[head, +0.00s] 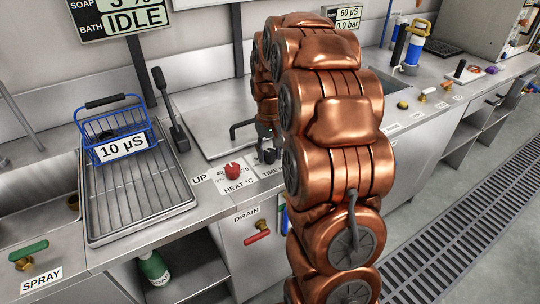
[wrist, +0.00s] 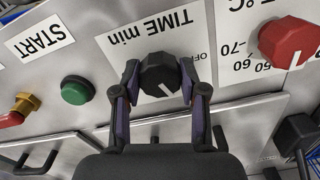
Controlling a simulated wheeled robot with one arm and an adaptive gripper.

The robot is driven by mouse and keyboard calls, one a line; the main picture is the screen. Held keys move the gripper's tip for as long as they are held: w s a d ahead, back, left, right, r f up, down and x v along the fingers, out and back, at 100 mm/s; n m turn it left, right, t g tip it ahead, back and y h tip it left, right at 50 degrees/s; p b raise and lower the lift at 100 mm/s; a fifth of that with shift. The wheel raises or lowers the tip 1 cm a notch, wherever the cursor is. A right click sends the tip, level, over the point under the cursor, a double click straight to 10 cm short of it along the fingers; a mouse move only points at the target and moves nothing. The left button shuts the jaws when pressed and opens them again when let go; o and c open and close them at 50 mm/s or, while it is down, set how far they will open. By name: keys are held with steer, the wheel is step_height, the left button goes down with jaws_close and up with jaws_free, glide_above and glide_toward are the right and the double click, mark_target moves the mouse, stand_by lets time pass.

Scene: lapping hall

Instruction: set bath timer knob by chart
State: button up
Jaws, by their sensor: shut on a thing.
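The black faceted timer knob (wrist: 161,74) sits on the white "TIME min" plate (wrist: 150,35), which appears upside down in the wrist view. My gripper (wrist: 160,82) has one finger on each side of the knob and is shut on it. The knob's white pointer line slants toward the lower right of the wrist view, and "OFF" is partly visible beside the right finger. Most of the scale is hidden by the knob and fingers. In the head view my copper arm covers much of this area. No chart is readable in either view.
A red heat knob (wrist: 290,42) is beside the timer plate. A green start button (wrist: 76,90) is on the other side. The head view shows a blue basket (head: 115,125) on a drain rack (head: 130,195), and a display (head: 122,18) reading "BATH IDLE".

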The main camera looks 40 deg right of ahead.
mark_target(270, 152)
steer(key=shift+m+b, duration=0.3)
steer(key=shift+m, duration=1.5)
steer(key=o, duration=1.1)
steer(key=shift+o, duration=0.2)
step_height(270, 152, up, 12)
